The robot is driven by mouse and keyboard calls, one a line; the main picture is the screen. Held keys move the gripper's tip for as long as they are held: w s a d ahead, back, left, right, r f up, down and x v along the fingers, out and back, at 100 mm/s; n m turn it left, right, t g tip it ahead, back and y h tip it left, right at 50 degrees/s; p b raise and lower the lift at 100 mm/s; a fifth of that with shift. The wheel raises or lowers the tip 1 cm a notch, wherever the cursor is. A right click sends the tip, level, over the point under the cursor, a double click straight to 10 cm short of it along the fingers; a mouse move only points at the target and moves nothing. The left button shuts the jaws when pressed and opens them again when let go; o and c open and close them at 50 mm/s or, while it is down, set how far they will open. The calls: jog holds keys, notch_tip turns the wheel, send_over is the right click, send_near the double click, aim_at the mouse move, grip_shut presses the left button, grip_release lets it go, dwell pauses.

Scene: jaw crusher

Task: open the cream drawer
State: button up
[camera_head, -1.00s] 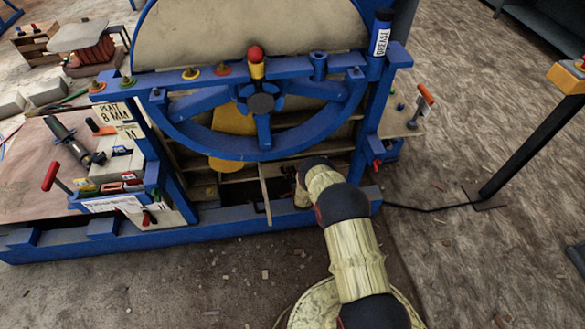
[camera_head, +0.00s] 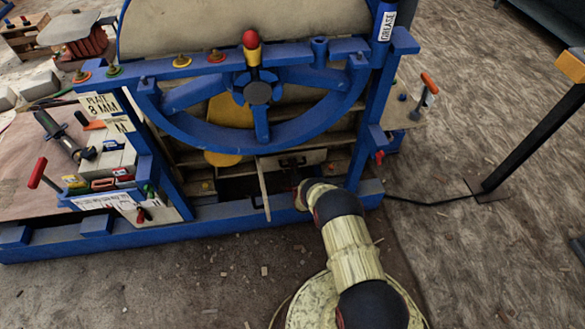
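A cream panel with a small dark handle (camera_head: 291,160), which looks like the cream drawer's front, shows inside the blue machine, below the big blue wheel. I cannot tell how far the drawer is out. My arm reaches in from the lower right, and its end with my gripper (camera_head: 300,190) is at the dark opening just below this panel. The gripper is small, dark and mostly hidden by my own wrist, so its fingers cannot be made out. Whether it touches the drawer cannot be told.
The blue wheel (camera_head: 262,134) overhangs the opening. A thin upright strip (camera_head: 264,190) stands left of my wrist. The blue base beam (camera_head: 230,219) runs across the front. A red-handled lever (camera_head: 38,172) is at left and a black post (camera_head: 520,145) at right.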

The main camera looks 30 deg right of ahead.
jog(key=shift+w+d, duration=0.1)
jog(key=shift+w, duration=0.2)
jog(key=shift+c, duration=0.3)
grip_shut()
dwell(0.5)
